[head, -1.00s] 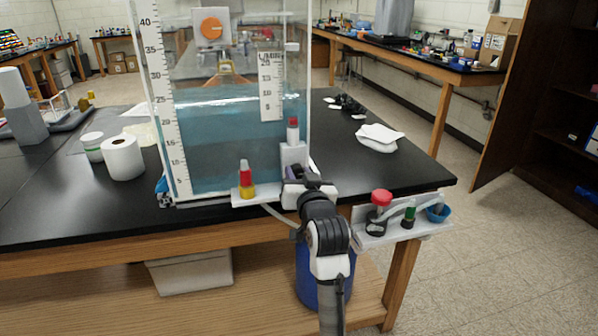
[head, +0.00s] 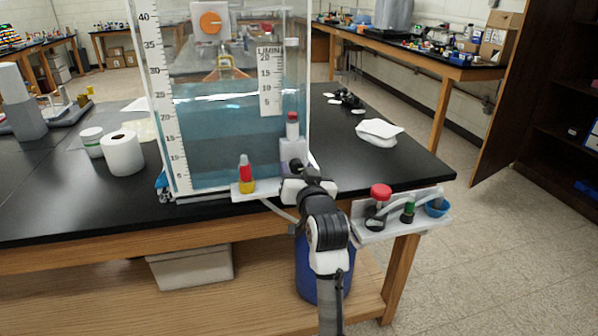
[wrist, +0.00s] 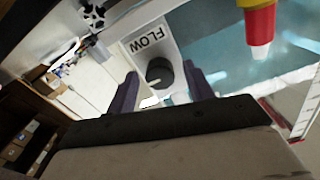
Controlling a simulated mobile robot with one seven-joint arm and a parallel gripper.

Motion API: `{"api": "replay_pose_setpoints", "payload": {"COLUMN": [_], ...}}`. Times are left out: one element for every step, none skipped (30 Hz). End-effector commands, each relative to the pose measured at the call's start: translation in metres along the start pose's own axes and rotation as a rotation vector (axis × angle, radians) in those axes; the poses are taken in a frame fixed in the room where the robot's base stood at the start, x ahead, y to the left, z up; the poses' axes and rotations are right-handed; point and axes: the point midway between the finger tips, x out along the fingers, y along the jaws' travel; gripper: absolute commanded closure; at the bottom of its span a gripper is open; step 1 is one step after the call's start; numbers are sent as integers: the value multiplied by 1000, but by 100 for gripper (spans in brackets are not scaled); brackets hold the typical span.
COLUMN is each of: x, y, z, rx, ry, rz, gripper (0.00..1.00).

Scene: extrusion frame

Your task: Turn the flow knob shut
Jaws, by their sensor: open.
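The flow knob (wrist: 160,75) is a round dark knob with a pale pointer line, on a light grey block marked FLOW in the wrist view. In the head view this block (head: 293,150) stands at the tank's lower right corner, with a red-capped part above it. My gripper (wrist: 162,90) is open, its two dark fingers to either side of the knob in the picture. Whether they touch it I cannot tell. In the head view my gripper (head: 302,184) is just in front of the block, and the knob's outline is unclear there.
A red and yellow bottle (head: 246,177) stands on a small ledge left of my gripper. The water tank (head: 225,140) rises behind it. A side shelf (head: 400,222) with a red-topped knob and a blue cup is to the right.

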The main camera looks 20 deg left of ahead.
Motion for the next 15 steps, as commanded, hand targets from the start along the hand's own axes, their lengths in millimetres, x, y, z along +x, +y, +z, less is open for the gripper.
{"api": "replay_pose_setpoints", "payload": {"x": [0, -1, -3, -6, -9, -14, -19, -24, -33, -40, -47, -56, -64, -71, -80], "y": [0, 0, 0, 0, 1, 1, 1, 1, 1, 1, 1, 1, 1, 1, 2], "z": [0, 0, 0, 0, 1, 1, 1, 2, 2, 2, 2, 2, 2, 2, 2], "rx": [0, 0, 0, 0, 0, 0, 0, -1, -1, 0, 0, 0, -1, 0, 0], "ry": [1, 1, 1, 1, 2, 2, 3, 3, 4, 3, 4, 3, 4, 3, 4], "rz": [0, 0, 0, 0, 1, 1, 1, 2, 2, 2, 1, 1, 1, 2, 2], "gripper": [48, 48, 48, 48, 48, 48, 48, 48, 48, 48, 48, 48, 48, 48, 48]}}
